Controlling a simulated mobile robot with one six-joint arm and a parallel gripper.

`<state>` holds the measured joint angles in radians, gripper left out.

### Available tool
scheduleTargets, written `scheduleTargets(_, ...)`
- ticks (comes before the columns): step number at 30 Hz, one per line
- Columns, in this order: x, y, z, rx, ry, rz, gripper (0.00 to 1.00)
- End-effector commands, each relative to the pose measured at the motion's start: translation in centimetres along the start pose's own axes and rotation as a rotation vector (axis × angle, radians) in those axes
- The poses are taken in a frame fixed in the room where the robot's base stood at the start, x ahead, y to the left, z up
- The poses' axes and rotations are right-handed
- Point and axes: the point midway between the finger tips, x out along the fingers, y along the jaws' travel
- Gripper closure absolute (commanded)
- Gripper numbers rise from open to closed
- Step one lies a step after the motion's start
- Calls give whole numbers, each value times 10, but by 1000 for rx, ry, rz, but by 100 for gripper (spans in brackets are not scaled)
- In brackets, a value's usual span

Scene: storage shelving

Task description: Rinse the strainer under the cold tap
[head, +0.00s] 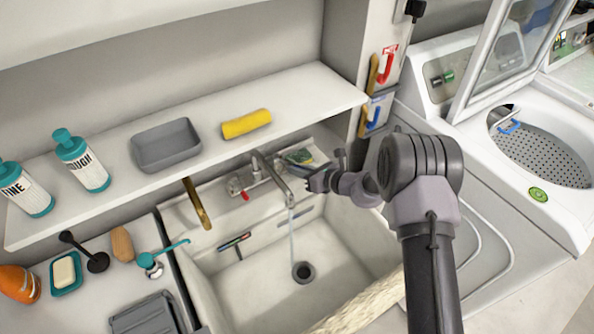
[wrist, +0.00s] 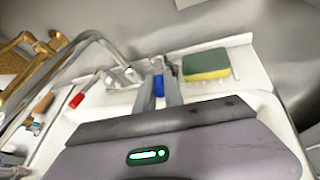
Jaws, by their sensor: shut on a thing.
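The tap's metal spout (head: 272,178) arches over the white sink (head: 205,275), and a thin stream of water (head: 291,235) falls from it toward the dark drain (head: 303,272). The red tap handle (head: 245,196) is left of the spout; it also shows in the wrist view (wrist: 76,100). My gripper (head: 310,181) is at the sink's back edge, right of the spout. In the wrist view its fingers (wrist: 165,77) are shut on the blue tap handle (wrist: 158,86), which they mostly hide in the head view. I cannot make out a strainer.
A green and yellow sponge (wrist: 206,64) lies close to my fingers. A shelf (head: 300,96) above holds a grey tray (head: 165,146), a yellow roll (head: 246,124) and bottles (head: 82,160). An open washing machine (head: 570,135) is at right. The sink basin's middle is free.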

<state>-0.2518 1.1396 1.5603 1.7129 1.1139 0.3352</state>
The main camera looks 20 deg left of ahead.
Motion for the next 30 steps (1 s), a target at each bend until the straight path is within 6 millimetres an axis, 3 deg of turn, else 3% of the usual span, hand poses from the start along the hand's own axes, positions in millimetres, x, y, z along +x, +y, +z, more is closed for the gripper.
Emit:
scheduleTargets(1,0,0,1,0,-1,0,100)
scheduleTargets(2,0,0,1,0,-1,0,83)
scheduleTargets(5,0,0,1,0,-1,-1,66)
scheduleTargets(14,-1,0,0,0,0,-1,66)
scheduleTargets(17,-11,0,2,2,1,-2,66)
scheduleTargets(20,-34,0,4,3,0,-4,66)
scheduleTargets(30,-137,0,4,3,-1,-5,66)
